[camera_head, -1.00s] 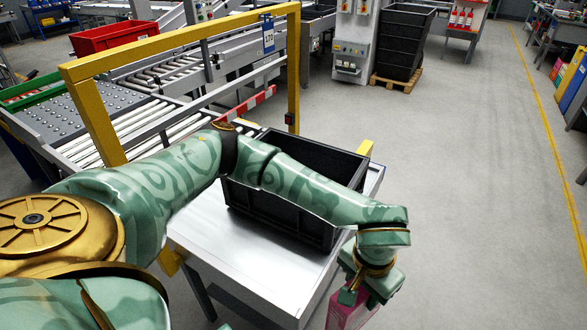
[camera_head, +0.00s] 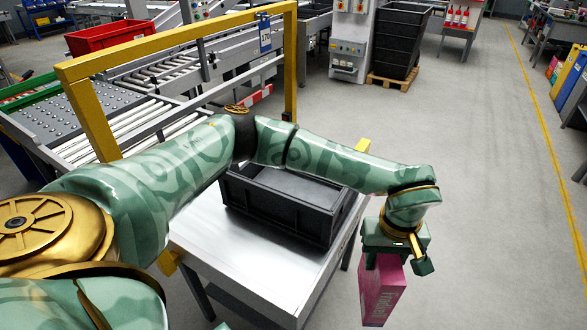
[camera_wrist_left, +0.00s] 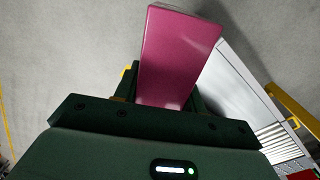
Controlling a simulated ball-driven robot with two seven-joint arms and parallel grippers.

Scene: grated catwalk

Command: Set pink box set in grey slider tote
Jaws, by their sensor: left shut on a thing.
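The pink box (camera_head: 382,291) hangs upright from my left gripper (camera_head: 396,252), out over the floor to the right of the table. The left gripper is shut on its top end. In the left wrist view the pink box (camera_wrist_left: 176,58) sits between the fingers of the gripper (camera_wrist_left: 165,98). A dark grey tote (camera_head: 290,213) stands on the metal table, to the left of the gripper. My right gripper is not in view.
The metal table (camera_head: 235,258) has bare top in front of the tote. A yellow frame (camera_head: 180,42) and roller conveyor (camera_head: 125,125) stand behind it on the left. Stacked dark totes (camera_head: 397,40) stand on a pallet at the back. The floor on the right is open.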

